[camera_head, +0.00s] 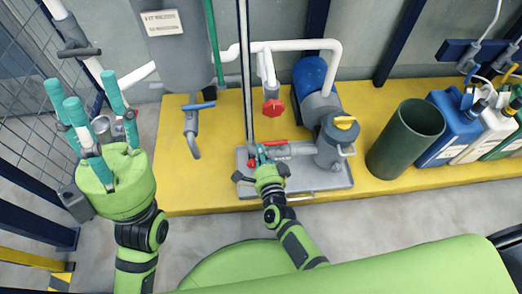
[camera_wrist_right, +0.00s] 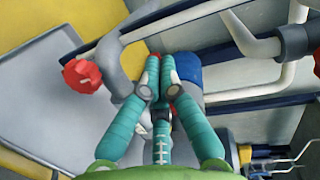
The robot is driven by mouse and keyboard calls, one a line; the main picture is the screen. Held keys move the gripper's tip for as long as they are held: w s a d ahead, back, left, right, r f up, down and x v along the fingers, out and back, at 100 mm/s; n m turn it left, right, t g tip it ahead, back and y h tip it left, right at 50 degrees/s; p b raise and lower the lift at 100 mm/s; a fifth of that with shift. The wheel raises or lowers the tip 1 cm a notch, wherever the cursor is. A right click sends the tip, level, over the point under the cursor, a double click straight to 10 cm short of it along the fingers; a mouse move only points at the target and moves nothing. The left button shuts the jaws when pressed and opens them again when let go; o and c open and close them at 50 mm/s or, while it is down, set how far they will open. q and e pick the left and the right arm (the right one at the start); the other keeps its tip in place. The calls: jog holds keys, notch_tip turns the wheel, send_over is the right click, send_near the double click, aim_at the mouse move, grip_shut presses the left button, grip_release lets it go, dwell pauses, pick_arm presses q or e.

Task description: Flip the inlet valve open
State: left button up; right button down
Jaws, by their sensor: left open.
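In the head view, a red lever handle (camera_head: 276,143) lies along the pipe fitting at the pump's inlet side, roughly level. My right gripper (camera_head: 262,152) is at the lever's left end, with its fingertips close against the fitting. In the wrist view, the teal fingertips of this gripper (camera_wrist_right: 160,72) are drawn together, and a small red patch (camera_wrist_right: 154,56) shows just beyond them. Whether they touch or pinch the lever is hidden. My left gripper (camera_head: 92,125) is open and empty at the left, fingers pointing up, away from the valve.
The pump (camera_head: 335,135) with its blue motor (camera_head: 312,74) stands on a grey tray (camera_head: 318,182). A red handwheel (camera_head: 273,107) hangs behind the lever. A blue-handled tap (camera_head: 198,106) is to the left. A green bin (camera_head: 405,138) and chemical canisters (camera_head: 455,127) stand right.

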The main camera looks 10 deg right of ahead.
jog(key=shift+s, duration=0.1)
jog(key=s+r, duration=0.1)
jog(key=s, duration=1)
jog(key=shift+s+d+r, duration=0.35)
jog(key=shift+r, duration=0.1)
